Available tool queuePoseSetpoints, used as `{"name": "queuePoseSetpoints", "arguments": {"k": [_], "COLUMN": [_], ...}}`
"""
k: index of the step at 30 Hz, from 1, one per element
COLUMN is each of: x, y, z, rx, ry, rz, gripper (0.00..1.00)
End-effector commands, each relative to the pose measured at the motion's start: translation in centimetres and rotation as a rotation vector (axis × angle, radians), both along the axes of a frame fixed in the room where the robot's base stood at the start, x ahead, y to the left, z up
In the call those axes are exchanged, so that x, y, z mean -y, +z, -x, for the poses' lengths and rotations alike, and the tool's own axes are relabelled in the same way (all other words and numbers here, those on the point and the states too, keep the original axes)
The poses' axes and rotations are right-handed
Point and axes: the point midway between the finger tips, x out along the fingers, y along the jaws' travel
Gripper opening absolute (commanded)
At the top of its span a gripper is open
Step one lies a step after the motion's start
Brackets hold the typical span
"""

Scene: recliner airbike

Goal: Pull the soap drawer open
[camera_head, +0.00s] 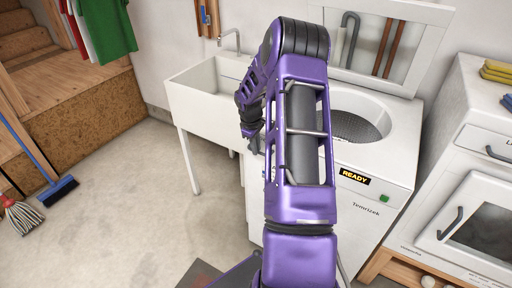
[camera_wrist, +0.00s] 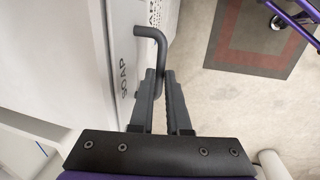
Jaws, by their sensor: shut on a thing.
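The soap drawer (camera_wrist: 118,60) shows in the wrist view as a white front lettered "SOAP", left of my gripper. Its dark grey bent handle (camera_wrist: 152,34) stands out from the front. My gripper (camera_wrist: 163,76) is shut on this handle, with one finger on each side of its bar. I cannot tell whether the drawer is out at all.
A white sink (camera_head: 195,95) on legs stands left of the machine. A second white machine (camera_head: 470,190) with a dark window stands at the right. A broom (camera_head: 58,188) and mop (camera_head: 22,218) lean at the left. The concrete floor (camera_head: 140,215) in front is clear.

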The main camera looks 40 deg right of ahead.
Motion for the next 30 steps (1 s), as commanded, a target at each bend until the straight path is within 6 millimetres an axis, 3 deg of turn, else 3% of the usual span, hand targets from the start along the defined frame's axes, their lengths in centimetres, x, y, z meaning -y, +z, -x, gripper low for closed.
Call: {"name": "queuePoseSetpoints", "arguments": {"k": [17,20,30], "x": [-0.4,-1.9,-9.8], "y": [0.0,0.0,-0.1], "z": [0.1,0.6,3.8], "rx": [0.000,-0.001,0.001], "ry": [0.002,0.006,0.006], "rz": [0.001,0.001,0.002], "gripper": [0.00,0.00,0.00]}}
